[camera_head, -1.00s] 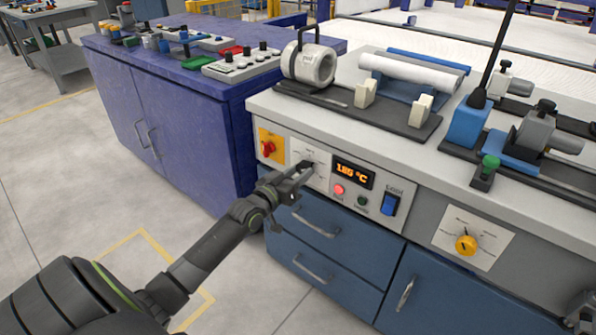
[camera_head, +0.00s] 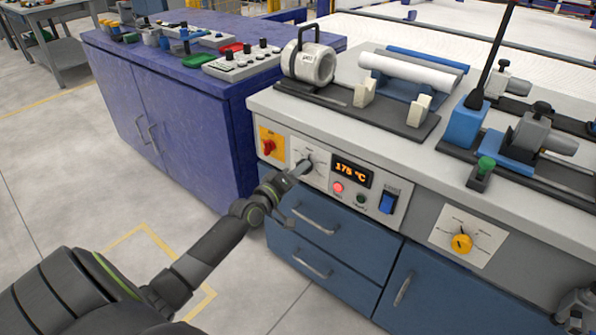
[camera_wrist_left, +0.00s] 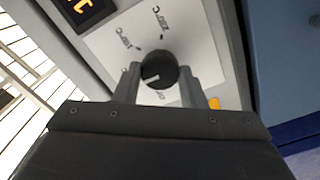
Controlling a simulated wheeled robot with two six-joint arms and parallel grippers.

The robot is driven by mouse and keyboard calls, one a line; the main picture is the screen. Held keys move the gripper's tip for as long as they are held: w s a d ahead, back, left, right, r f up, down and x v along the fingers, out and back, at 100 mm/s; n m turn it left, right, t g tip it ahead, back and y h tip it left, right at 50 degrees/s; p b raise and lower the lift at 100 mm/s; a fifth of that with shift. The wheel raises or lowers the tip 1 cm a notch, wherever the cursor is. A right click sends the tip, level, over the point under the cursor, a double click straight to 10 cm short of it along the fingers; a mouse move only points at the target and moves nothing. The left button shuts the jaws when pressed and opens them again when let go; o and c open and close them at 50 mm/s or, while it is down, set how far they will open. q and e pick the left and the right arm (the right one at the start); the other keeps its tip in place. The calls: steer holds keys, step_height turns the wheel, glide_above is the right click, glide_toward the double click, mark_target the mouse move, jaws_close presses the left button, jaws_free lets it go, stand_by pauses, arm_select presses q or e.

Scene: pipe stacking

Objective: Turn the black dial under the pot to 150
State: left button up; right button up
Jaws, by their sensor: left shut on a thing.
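The black dial (camera_wrist_left: 158,69) sits on a white scale plate (camera_wrist_left: 102,42) on the front panel, below the white pot (camera_head: 296,66). My left gripper (camera_wrist_left: 160,80) has one finger on each side of the dial and is shut on it. In the head view, the left gripper (camera_head: 302,169) covers most of the dial. The dial's white mark points to the lower left in the wrist view; some scale labels are hidden by the fingers. The display (camera_head: 352,171) reads 175 °C. Part of my right gripper (camera_head: 575,312) shows at the bottom right corner.
A red switch on a yellow plate (camera_head: 271,145) is left of the dial. A lit red button (camera_head: 338,188) and a blue rocker switch (camera_head: 387,202) are to its right. A yellow dial (camera_head: 461,243) is farther right. Blue drawers (camera_head: 318,222) lie below the panel.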

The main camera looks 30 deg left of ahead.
arm_select(q)
steer(key=shift+f, duration=0.1)
arm_select(e)
steer(key=shift+w, duration=0.1)
stand_by(0.4)
arm_select(q)
steer(key=o, duration=1)
steer(key=shift+s, duration=0.15)
steer(key=s+a+p, duration=0.1)
steer(key=s, duration=1.6)
steer(key=shift+a, duration=0.15)
arm_select(e)
steer(key=shift+s+d+f+g, duration=0.15)
steer(key=shift+s+f+g, duration=0.25)
steer(key=shift+f, duration=0.15)
steer(key=shift+s+d, duration=0.1)
steer(key=shift+d, duration=0.15)
